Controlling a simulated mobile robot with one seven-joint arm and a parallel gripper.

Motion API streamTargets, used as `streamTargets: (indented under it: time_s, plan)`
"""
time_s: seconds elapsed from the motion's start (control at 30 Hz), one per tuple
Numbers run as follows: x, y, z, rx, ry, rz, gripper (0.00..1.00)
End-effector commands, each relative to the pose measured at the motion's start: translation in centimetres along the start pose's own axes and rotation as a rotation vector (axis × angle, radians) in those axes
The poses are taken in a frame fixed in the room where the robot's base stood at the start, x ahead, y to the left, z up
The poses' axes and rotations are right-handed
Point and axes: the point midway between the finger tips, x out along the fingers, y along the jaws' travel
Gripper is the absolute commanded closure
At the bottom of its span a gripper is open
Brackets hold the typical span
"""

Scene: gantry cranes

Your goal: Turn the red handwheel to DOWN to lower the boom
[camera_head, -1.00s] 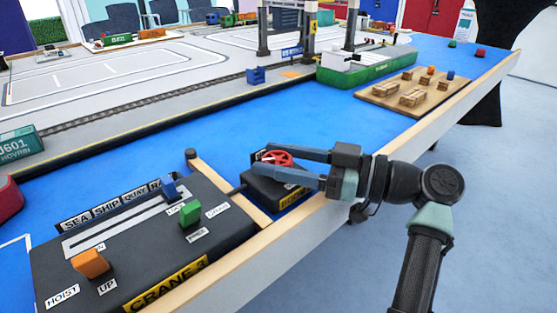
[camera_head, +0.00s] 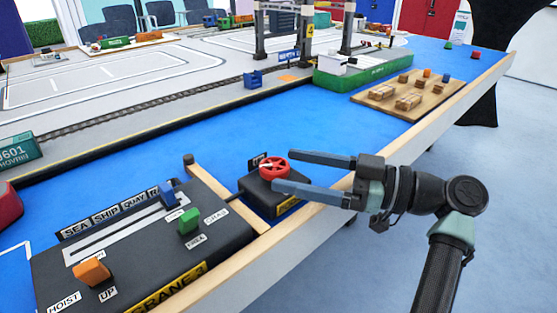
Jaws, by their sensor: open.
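The red handwheel (camera_head: 274,166) sits on top of a small black box (camera_head: 258,194) with a yellow label on its front. A small dark label stands behind the wheel; its words are too small to read. A white mark shows on the wheel's left part. My gripper (camera_head: 281,170) is open, with its two blue-grey fingers pointing left toward the wheel. The fingertips are close to the wheel's right side. They appear apart from it, though the depth is hard to tell. The boom cannot be clearly made out.
A black control panel (camera_head: 130,262) with orange, green and blue levers lies at the front left. A wooden edge (camera_head: 335,208) borders the blue table. A green ship (camera_head: 362,73) and a wooden board with crates (camera_head: 385,101) stand farther back. Blue surface behind the wheel is clear.

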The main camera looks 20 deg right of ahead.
Motion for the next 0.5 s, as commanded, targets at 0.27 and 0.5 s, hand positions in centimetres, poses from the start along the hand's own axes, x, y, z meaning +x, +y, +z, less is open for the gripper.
streamTargets:
  time_s: [0.27,0.5]
  plan:
    - [-6.2,0.0,-0.3,-0.001,0.002,0.003,0.11]
    - [-8.8,0.0,-0.2,-0.001,0.001,0.0,0.11]
